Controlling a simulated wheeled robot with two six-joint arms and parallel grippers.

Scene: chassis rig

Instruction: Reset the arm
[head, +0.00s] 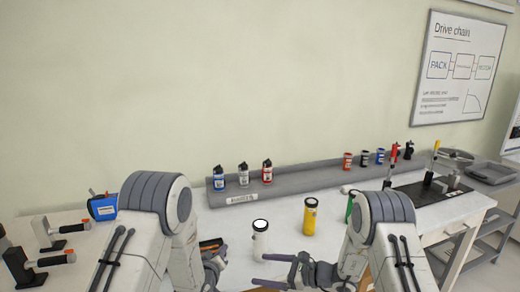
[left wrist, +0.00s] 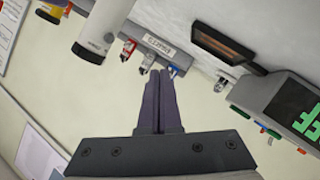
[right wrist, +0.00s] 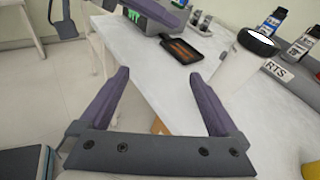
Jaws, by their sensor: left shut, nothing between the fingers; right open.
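My left arm comes in at the left of the head view, and its gripper is mostly hidden behind the arm. In the left wrist view the left gripper (left wrist: 160,80) has its purple fingers together with nothing between them. My right gripper (head: 266,270) is low in the middle of the head view, with its fingers pointing left. In the right wrist view the right gripper (right wrist: 165,85) has its fingers wide apart and empty, at the bench edge. A white cylinder with a black-rimmed top (head: 260,242) stands on the bench just beyond it; it also shows in the left wrist view (left wrist: 97,28).
A yellow cylinder (head: 309,218) stands right of the white one. A grey rack (head: 310,183) with several small bottles runs along the back. A dark tray (right wrist: 184,50) lies beside a device with a green display (left wrist: 290,105). Clamps (head: 58,228) stand far left.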

